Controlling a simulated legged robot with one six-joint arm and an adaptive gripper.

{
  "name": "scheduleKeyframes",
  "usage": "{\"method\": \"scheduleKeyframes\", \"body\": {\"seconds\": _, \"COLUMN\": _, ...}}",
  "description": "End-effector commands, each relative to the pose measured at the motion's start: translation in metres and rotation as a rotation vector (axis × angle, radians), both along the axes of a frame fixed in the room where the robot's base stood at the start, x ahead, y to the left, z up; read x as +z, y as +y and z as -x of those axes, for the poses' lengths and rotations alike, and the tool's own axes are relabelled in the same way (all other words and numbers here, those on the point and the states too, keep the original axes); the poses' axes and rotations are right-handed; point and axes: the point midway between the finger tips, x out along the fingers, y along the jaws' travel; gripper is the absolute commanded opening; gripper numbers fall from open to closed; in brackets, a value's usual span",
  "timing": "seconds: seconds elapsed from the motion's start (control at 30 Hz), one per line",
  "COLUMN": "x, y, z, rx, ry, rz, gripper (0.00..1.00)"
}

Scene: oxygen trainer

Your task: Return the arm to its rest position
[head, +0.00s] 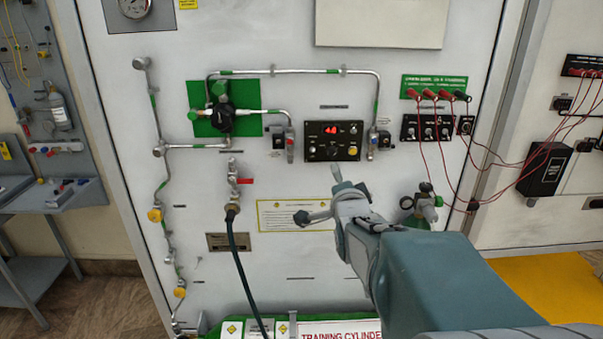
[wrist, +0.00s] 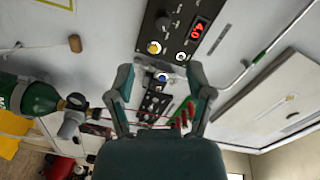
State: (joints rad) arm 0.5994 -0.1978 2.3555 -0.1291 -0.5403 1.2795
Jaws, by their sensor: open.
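My arm (head: 420,265) reaches in from the lower right of the head view, toward the white trainer panel (head: 300,265). My gripper (head: 318,194) is at its end, in front of the panel's middle, below the black control box (head: 334,141) with a red display. Its two fingers are spread, with nothing between them. In the wrist view my gripper (wrist: 160,74) also shows open and empty, with the panel's control box (wrist: 182,30) beyond it. Whether the fingers touch the panel cannot be told; they look apart from it.
A green cylinder with a valve (head: 421,206) stands just right of my gripper, partly hidden by my arm; it shows at left in the wrist view (wrist: 40,100). A dark hose (head: 240,265) hangs at left. Red leads (head: 480,160) loop at right. Metal pipes (head: 270,72) run above.

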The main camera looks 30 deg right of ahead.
Motion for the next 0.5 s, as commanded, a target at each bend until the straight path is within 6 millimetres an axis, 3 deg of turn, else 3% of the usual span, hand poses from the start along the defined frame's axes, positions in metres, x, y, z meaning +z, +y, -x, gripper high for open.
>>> {"method": "scheduleKeyframes", "body": {"seconds": 0.37, "x": 0.0, "y": 0.003, "z": -0.001, "rx": 0.005, "ry": 0.011, "rz": 0.004, "gripper": 0.67}}
{"method": "scheduleKeyframes", "body": {"seconds": 0.5, "x": -0.006, "y": 0.032, "z": 0.0, "rx": 0.057, "ry": 0.142, "rz": 0.055, "gripper": 0.67}}
